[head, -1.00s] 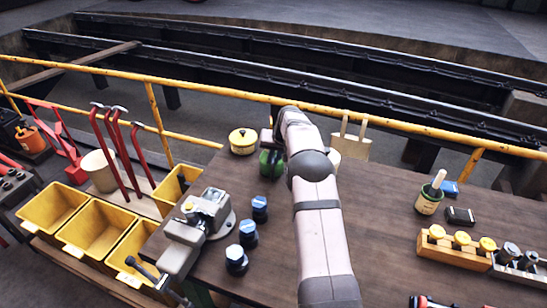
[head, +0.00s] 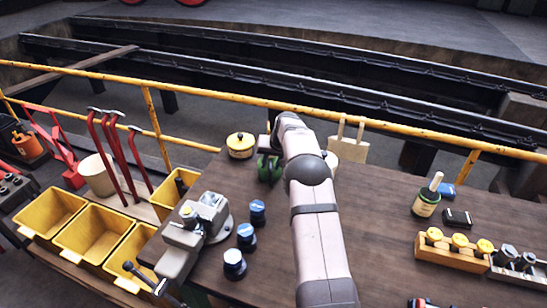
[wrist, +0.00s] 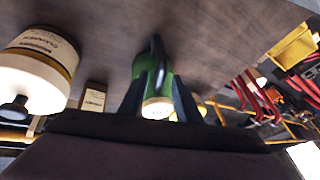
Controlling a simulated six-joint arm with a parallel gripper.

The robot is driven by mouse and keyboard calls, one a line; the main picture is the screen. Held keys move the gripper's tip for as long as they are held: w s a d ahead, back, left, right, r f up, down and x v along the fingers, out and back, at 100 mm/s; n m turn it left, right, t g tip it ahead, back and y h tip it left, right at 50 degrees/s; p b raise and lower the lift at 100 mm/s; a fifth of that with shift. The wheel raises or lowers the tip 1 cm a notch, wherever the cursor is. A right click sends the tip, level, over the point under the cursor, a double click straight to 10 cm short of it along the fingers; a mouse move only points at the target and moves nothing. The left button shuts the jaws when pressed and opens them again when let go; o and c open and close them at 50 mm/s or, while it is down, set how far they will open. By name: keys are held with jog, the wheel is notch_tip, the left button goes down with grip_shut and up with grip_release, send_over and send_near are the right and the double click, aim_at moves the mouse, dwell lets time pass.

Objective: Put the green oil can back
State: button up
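The green oil can (head: 268,168) stands near the back edge of the bench in the head view, partly hidden by my arm. In the wrist view the can (wrist: 139,68) shows green, with a dark curved piece across it and a pale round end towards the camera. My gripper (wrist: 160,88) has one dark finger on each side of the can. Whether both fingers press on it or a thin gap is left is unclear. In the head view my arm hides the fingers.
A yellow tin (head: 240,147) stands left of the can. Blue-capped bottles (head: 246,236) and a vise (head: 205,212) are at front left.

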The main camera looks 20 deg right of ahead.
jog(key=b+v, duration=0.4)
jog(key=v, duration=0.8)
jog(key=s+a+f+n+g, duration=0.1)
jog(key=s+a+f, duration=0.2)
jog(key=s, duration=0.9)
jog(key=s+a+f+n+g, duration=0.2)
jog(key=s+a+f, duration=0.2)
jog(key=s+a, duration=0.6)
jog(key=s+a+f+n+g, duration=0.2)
jog(key=s+a+f, duration=0.2)
jog(key=s, duration=1.1)
jog(key=a, duration=0.3)
jog(key=shift+s, duration=0.25)
jog(key=shift+f, duration=0.1)
